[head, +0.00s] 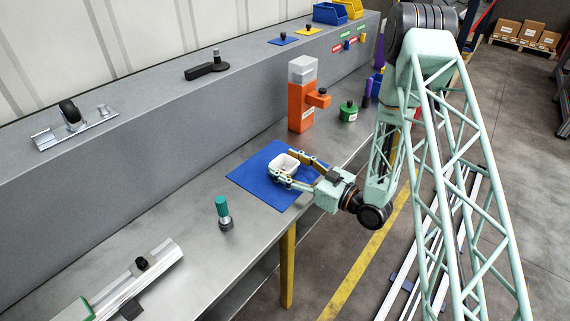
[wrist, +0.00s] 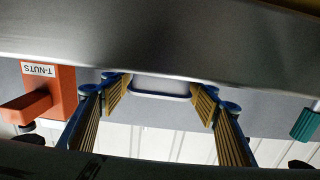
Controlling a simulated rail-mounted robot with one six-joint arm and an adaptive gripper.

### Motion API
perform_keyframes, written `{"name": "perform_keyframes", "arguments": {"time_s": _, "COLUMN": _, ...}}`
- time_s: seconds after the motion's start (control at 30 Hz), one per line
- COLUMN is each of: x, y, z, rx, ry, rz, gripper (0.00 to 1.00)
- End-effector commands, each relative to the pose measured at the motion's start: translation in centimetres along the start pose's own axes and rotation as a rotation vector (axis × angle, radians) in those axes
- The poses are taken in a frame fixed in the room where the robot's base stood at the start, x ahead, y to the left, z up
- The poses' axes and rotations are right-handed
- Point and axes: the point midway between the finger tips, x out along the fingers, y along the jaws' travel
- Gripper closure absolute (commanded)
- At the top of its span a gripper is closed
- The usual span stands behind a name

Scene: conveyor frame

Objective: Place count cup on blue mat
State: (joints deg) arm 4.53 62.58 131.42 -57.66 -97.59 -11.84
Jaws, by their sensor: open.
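The white count cup (head: 284,162) is on the blue mat (head: 256,173) in the head view, toward the mat's right part. It looks upright. My gripper (head: 287,167) reaches in low from the right, with its fingers spread on either side of the cup. In the wrist view the open fingers of my gripper (wrist: 160,92) flank a pale, rounded rim (wrist: 160,96), which looks like the cup. Whether a finger touches the cup, I cannot tell. The cup's underside is hidden.
An orange T-nuts dispenser (head: 302,98) stands behind the mat, with a green container (head: 348,111) to its right. A teal-handled tool (head: 223,212) stands left of the mat. An aluminium profile assembly (head: 140,275) lies at the near left. Bare bench lies between them.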

Motion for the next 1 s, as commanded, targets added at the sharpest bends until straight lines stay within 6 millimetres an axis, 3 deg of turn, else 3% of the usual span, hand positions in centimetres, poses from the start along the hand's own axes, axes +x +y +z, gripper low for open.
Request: {"name": "perform_keyframes", "arguments": {"time_s": 1.0, "x": -9.7, "y": 0.1, "z": 0.1, "rx": 0.002, "ry": -0.001, "rz": 0.003, "gripper": 0.44}}
